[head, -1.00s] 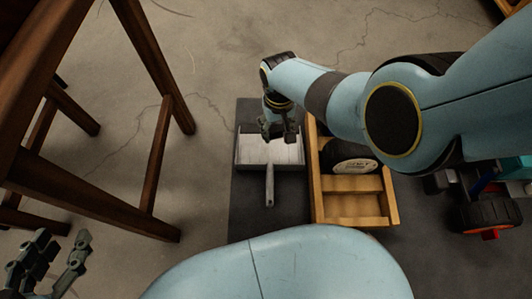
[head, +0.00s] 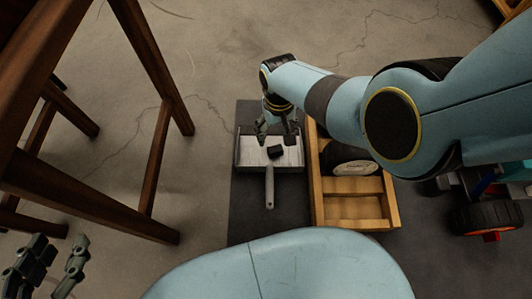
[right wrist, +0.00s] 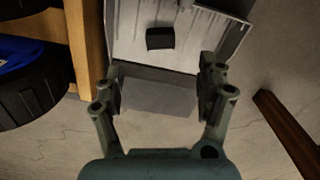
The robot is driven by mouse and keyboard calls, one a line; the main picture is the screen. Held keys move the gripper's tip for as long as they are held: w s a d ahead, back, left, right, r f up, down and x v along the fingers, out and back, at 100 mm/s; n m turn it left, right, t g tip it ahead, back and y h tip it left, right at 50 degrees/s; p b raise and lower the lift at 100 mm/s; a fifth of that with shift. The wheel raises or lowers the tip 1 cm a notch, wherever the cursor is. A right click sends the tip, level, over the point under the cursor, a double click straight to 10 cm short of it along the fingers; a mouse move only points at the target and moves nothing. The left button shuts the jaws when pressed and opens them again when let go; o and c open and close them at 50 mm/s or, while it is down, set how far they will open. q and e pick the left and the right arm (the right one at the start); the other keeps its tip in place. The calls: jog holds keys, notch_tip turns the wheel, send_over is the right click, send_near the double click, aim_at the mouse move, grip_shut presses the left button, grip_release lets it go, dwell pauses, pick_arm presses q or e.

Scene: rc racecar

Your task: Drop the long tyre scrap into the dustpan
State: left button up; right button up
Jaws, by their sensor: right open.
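The dustpan (head: 245,157) lies on the dark mat with its grey handle pointing toward me. The tyre scrap (head: 275,152), a small black block, lies in the dustpan's pan. In the right wrist view the scrap (right wrist: 160,38) rests on the pale pan (right wrist: 125,45), beyond the fingertips and apart from them. My right gripper (head: 276,139) is open and empty above the pan's far part; its spread fingers (right wrist: 160,85) also show in the right wrist view. My left gripper (head: 52,268) is at the lower left, away from the dustpan, with its fingers apart and nothing between them.
A wooden crate (head: 390,205) holding a black tyre (head: 343,158) stands right of the dustpan. The racecar's wheel (head: 490,215) is farther right. A wooden stool or table frame (head: 165,130) stands at the left. Bare floor (head: 205,90) lies between the frame and the mat.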

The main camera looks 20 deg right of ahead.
notch_tip(320, 180, up, 7)
jog(key=shift+r, duration=0.15)
dwell(0.4)
